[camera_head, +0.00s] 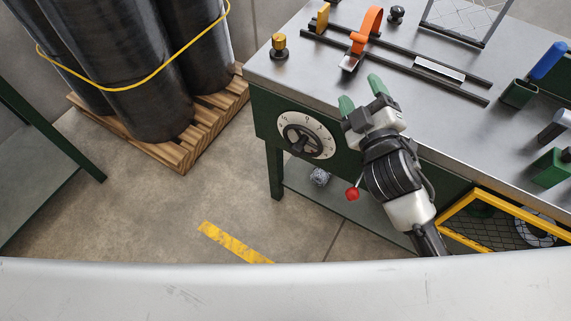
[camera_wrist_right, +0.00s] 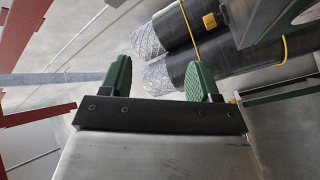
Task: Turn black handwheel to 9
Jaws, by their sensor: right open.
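The black handwheel (camera_head: 301,139) sits at the centre of a round white dial (camera_head: 285,122) on the green front of the machine table. The dial carries numbers around its rim, too small to read surely. My right gripper (camera_head: 362,94) has green fingers spread apart with nothing between them. In the head view it shows to the right of and above the dial, over the tabletop edge, apart from the handwheel. In the wrist view the open right gripper (camera_wrist_right: 160,80) faces away from the handwheel, which does not show there. My left gripper is not in view.
An orange lever (camera_head: 367,28) and black rails (camera_head: 400,65) stand on the grey tabletop (camera_head: 300,75). A red knob (camera_head: 352,194) sticks out below my right arm. A yellow mesh guard (camera_head: 470,225) is lower right. Dark rolls (camera_head: 125,75) stand on a pallet (camera_head: 190,140) at left.

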